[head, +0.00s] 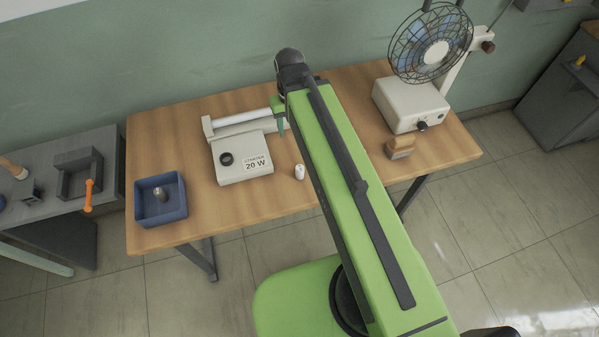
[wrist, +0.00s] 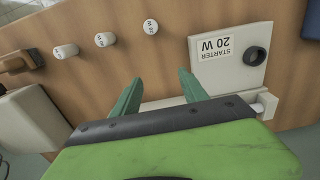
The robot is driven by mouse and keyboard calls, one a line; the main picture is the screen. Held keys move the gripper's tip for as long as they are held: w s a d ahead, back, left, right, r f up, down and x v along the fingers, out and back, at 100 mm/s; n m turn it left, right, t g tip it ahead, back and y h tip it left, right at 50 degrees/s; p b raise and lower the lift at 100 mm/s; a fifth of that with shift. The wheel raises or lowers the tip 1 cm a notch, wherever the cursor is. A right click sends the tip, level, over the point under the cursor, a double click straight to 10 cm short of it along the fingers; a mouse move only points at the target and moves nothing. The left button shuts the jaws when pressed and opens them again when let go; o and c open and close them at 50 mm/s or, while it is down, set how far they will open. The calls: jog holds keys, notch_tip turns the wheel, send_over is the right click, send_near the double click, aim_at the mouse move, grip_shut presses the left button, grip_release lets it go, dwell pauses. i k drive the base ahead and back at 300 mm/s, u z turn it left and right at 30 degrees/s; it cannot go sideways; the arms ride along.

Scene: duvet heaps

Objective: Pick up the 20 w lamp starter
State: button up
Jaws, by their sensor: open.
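Three small white cylindrical starters stand in a row on the wooden table in the wrist view: one near the box (wrist: 151,26), a middle one (wrist: 105,39) and a far-left one (wrist: 65,51). Each has tiny dark print, too small to read surely. The head view shows one starter (head: 299,171); my arm hides the others. A white fixture box (head: 242,158) is labelled "STARTER 20 W" and has a dark round socket (wrist: 255,56). My gripper (wrist: 160,78) is open and empty, its green fingers apart, with the starters beyond its tips. In the head view one green finger (head: 281,127) shows.
A white tube (head: 237,119) lies behind the box. A blue tray (head: 148,212) holding a metal cylinder stands at the table's left. The table (head: 250,203) is clear in front of the box.

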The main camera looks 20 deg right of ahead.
aim_at(300, 172)
jog(key=u, duration=2)
jog(key=k, duration=0.75)
jog(key=u, duration=1.05)
jog(key=k, duration=0.85)
jog(key=z, duration=0.2)
jog(key=i, duration=0.85)
jog(key=u, duration=0.05)
